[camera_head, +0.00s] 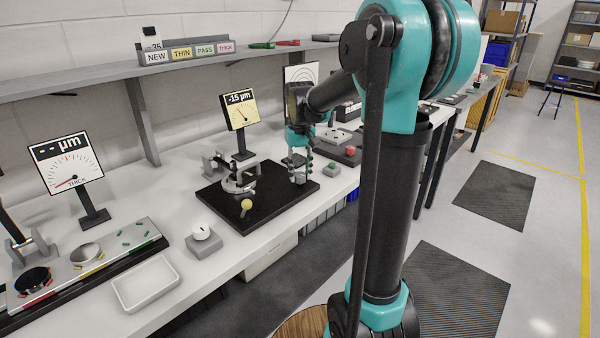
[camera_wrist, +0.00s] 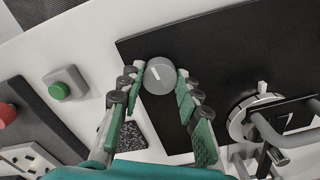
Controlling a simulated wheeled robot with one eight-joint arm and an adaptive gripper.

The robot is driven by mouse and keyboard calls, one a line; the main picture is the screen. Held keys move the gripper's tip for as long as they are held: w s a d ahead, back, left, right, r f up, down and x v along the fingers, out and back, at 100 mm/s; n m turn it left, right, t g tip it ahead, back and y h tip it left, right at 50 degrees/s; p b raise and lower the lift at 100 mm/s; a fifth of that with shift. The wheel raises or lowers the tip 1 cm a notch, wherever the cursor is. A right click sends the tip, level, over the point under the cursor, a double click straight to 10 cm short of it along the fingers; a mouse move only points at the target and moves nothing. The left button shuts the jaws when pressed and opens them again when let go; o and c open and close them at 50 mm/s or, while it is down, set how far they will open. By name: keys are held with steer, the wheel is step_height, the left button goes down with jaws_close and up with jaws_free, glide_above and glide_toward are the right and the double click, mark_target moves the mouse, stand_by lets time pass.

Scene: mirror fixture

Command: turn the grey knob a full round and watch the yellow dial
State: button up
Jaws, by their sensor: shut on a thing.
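The grey knob (camera_wrist: 160,76) has a white index mark and stands on the black base plate (camera_wrist: 225,45), near its edge. My gripper (camera_wrist: 157,85) has its green fingertips on both sides of the knob and is shut on it. In the head view my gripper (camera_head: 300,165) reaches down at the plate's right end, and the knob is mostly hidden there. The yellow dial (camera_head: 240,111) stands on a post behind the plate and reads about -15 µm, its needle pointing up and left.

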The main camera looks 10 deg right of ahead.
mark_target(300, 174)
stand_by(0.4)
steer(key=o, duration=1.2)
steer(key=shift+c, duration=0.2)
step_height(300, 174, up, 12)
